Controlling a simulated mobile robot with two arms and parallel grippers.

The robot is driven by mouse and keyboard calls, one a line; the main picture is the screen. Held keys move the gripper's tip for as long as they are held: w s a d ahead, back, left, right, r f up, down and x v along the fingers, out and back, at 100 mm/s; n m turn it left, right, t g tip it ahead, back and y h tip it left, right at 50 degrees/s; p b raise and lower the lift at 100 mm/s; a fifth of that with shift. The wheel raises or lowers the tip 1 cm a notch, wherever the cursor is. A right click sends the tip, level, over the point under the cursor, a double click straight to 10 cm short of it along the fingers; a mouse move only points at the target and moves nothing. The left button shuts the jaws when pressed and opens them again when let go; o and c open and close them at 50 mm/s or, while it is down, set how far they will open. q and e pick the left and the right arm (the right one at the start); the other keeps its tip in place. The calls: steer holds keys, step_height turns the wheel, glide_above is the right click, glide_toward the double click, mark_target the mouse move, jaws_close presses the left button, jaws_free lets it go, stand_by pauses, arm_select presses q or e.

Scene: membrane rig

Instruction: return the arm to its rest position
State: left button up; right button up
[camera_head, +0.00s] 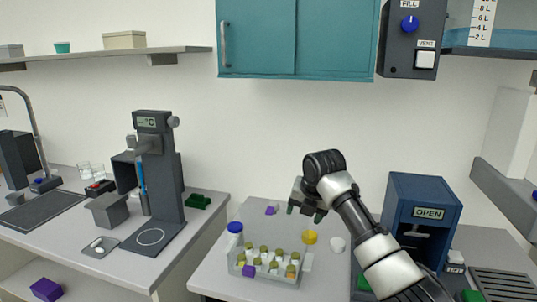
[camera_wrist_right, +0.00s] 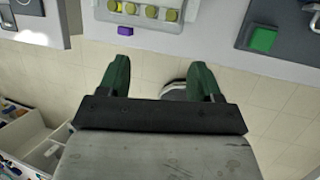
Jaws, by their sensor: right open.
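My right arm (camera_head: 365,238) reaches up from the lower right in the head view. Its gripper (camera_head: 306,212) hangs in the air above the bench, just behind the clear tray (camera_head: 268,279) of vials. In the right wrist view the two green fingers of the gripper (camera_wrist_right: 161,72) stand wide apart with nothing between them. Floor and the bench's front edge show beyond them. My left gripper is in neither view.
The tray holds several vials with olive caps. A blue-capped bottle (camera_head: 235,229), a yellow lid (camera_head: 310,237) and a white item (camera_head: 337,244) stand near it. A blue box marked OPEN (camera_head: 421,215) is to the right. A teal cabinet (camera_head: 298,38) hangs above.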

steer(key=s+d+f+m, duration=0.3)
steer(key=s+f+m, duration=1.2)
steer(key=s+f, duration=0.7)
steer(key=s+d+f+m+h, duration=0.1)
steer(key=s+d+m, duration=0.2)
steer(key=s+m, duration=0.35)
steer(key=s+d+f+m+g, duration=0.1)
steer(key=s+d+m, duration=0.25)
steer(key=s, duration=0.55)
steer(key=s+d+f+m+h, duration=0.1)
steer(key=s+d+m, duration=0.1)
steer(key=s+m, duration=0.5)
step_height(320, 180, down, 27)
steer(key=s+n+g+b, duration=0.1)
steer(key=s+b, duration=0.1)
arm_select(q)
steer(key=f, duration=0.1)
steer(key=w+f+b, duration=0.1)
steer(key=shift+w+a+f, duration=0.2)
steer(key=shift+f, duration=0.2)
arm_select(e)
steer(key=s+d+f+g, duration=0.1)
steer(key=s+d+f, duration=0.1)
steer(key=s+f, duration=1.4)
steer(key=shift+d+f+n+g, duration=0.3)
steer(key=shift+d+f, duration=0.1)
steer(key=shift+f, duration=0.4)
